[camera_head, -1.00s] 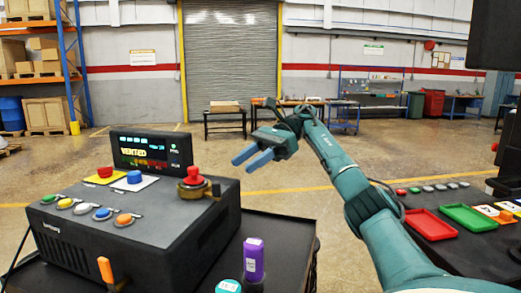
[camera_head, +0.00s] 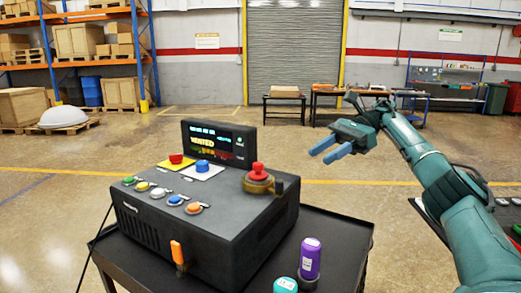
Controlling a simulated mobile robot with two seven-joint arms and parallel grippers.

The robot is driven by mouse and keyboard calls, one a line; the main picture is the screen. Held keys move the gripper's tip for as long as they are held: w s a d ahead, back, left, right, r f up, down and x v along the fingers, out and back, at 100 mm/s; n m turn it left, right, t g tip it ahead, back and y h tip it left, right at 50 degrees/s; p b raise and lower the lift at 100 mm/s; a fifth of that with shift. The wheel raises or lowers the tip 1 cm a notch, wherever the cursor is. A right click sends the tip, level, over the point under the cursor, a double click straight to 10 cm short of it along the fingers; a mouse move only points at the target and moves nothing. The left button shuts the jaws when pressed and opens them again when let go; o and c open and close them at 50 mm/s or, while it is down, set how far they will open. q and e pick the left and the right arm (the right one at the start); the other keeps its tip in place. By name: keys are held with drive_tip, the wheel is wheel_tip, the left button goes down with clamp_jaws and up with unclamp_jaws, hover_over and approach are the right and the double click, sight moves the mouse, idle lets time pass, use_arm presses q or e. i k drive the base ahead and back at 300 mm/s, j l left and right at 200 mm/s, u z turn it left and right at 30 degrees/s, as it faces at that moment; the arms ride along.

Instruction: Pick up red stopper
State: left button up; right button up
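The red stopper (camera_head: 258,172) is a red knob seated upright in a round brass fitting (camera_head: 259,185) on the top right of the dark control box (camera_head: 190,215). My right gripper (camera_head: 324,153) is in the air to the right of the stopper and a little higher in the picture. Its two blue fingers point left and are apart, with nothing between them. It does not touch the stopper. My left gripper is not in view.
The box carries a red button (camera_head: 176,159), a blue button (camera_head: 203,167), several coloured front buttons, an orange lever (camera_head: 177,252) and a lit display (camera_head: 217,143). A purple bottle (camera_head: 310,258) and a teal-topped item (camera_head: 285,285) stand on the black cart (camera_head: 343,236) at right.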

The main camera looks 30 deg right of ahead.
sight(258, 174)
drive_tip(key=k, duration=1.5)
